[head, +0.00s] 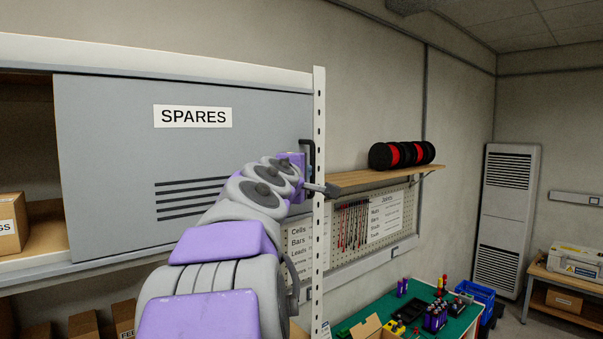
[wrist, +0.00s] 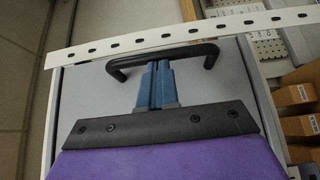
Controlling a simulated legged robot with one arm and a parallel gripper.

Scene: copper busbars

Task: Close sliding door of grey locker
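The grey locker's sliding door (head: 110,130) carries a SPARES label (head: 193,116) and vent slots. It covers the right part of the locker, and the left part is open. A black handle (head: 312,150) stands at the door's right edge, beside a white perforated upright. In the wrist view the handle (wrist: 165,53) is a U-shaped bar. My gripper (wrist: 157,65) has its blue fingers together, with the tips at the inner side of the bar. Whether they touch it I cannot tell.
A cardboard box (head: 10,225) sits in the open left bay. The white upright (head: 319,230) rises just right of the door. Beyond it are a wooden shelf with red and black spools (head: 402,154) and a green-topped bench (head: 415,318). More boxes (head: 83,324) stand below the locker.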

